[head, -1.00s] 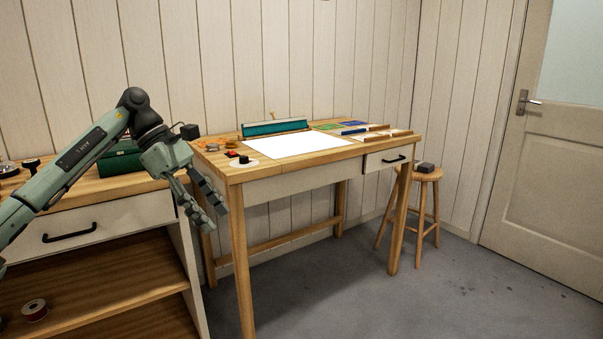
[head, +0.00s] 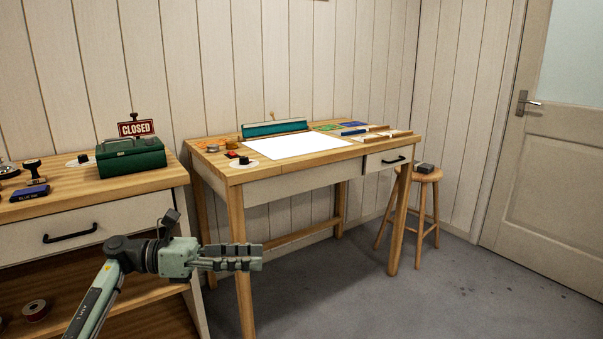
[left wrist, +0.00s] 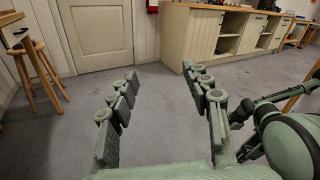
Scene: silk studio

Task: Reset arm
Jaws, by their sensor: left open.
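My left arm comes in from the bottom left of the head view. Its gripper (head: 250,258) is level, in front of the wooden cabinet and the table's left front leg, below the tabletops. In the left wrist view its fingers (left wrist: 165,105) are wide apart, with only grey floor between them. The left gripper is open and empty. Part of another arm of mine shows at the right of the left wrist view, but I cannot make out its gripper.
The left cabinet (head: 110,212) bears a green box (head: 131,158) and a CLOSED sign (head: 136,128). A stool (head: 427,177) stands right of the table. The grey floor (head: 400,310) is clear.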

